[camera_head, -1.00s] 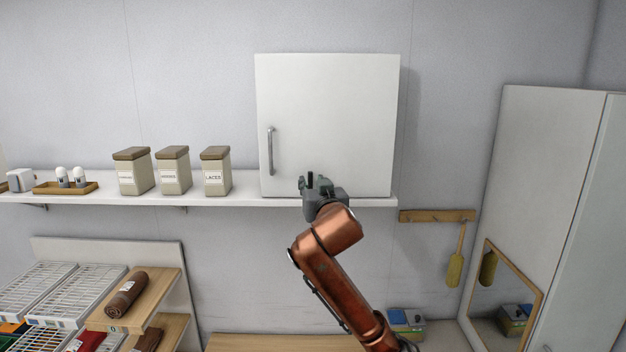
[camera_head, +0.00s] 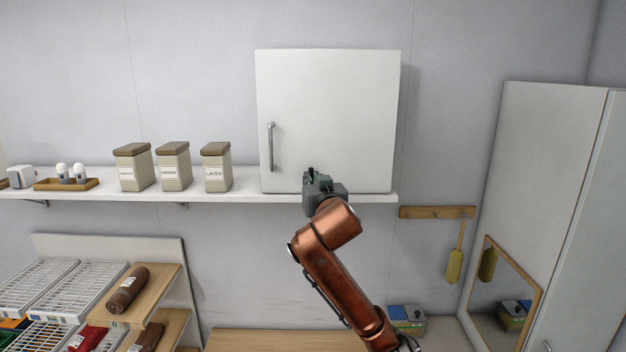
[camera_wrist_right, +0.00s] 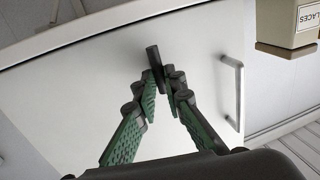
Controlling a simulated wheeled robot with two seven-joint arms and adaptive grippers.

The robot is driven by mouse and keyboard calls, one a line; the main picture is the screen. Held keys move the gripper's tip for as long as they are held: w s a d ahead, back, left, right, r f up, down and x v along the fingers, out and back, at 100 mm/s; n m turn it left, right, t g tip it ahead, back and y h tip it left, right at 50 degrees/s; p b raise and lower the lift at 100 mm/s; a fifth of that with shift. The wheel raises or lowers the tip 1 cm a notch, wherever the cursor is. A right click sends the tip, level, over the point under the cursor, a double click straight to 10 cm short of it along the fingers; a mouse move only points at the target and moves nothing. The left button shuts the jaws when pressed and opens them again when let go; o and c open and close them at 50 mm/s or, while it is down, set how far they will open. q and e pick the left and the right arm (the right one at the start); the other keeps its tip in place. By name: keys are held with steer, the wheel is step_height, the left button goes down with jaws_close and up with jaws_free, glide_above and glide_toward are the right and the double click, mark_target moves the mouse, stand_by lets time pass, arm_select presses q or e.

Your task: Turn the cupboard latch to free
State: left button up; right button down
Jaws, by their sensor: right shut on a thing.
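The white cupboard (camera_head: 330,110) stands on the wall shelf with its door shut. A vertical metal handle (camera_head: 271,147) is on the door's left side and also shows in the right wrist view (camera_wrist_right: 238,95). The latch (camera_wrist_right: 154,60) is a small dark bar near the door's lower edge. My right gripper (camera_head: 311,174) is at the door's lower middle. In the right wrist view its green-padded fingers (camera_wrist_right: 163,80) are shut on the latch, one on each side. Part of the latch sticks out past the fingertips. In the head view the gripper hides the latch. My left gripper is not in view.
Several lidded canisters (camera_head: 174,167) stand on the shelf (camera_head: 245,197) left of the cupboard. A wooden peg rail (camera_head: 437,212) with a hanging brush is at the lower right. A tall white cabinet (camera_head: 540,190) stands at the far right.

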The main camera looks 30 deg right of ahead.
steer(key=shift+f, duration=0.1)
steer(key=shift+d+f+m+h+b, duration=0.15)
steer(key=shift+m+h+b, duration=0.55)
steer(key=shift+m, duration=2.65)
steer(key=shift+a+f+m+h+b, duration=0.1)
steer(key=shift+f+m+h+b, duration=0.4)
steer(key=shift+m, duration=2.9)
steer(key=shift+d+m+h+b, duration=0.1)
steer(key=shift+m+h+b, duration=0.7)
steer(key=shift+m, duration=2.55)
steer(key=shift+h, duration=0.3)
steer(key=c, duration=2)
jaws_free()
steer(key=shift+s, duration=0.1)
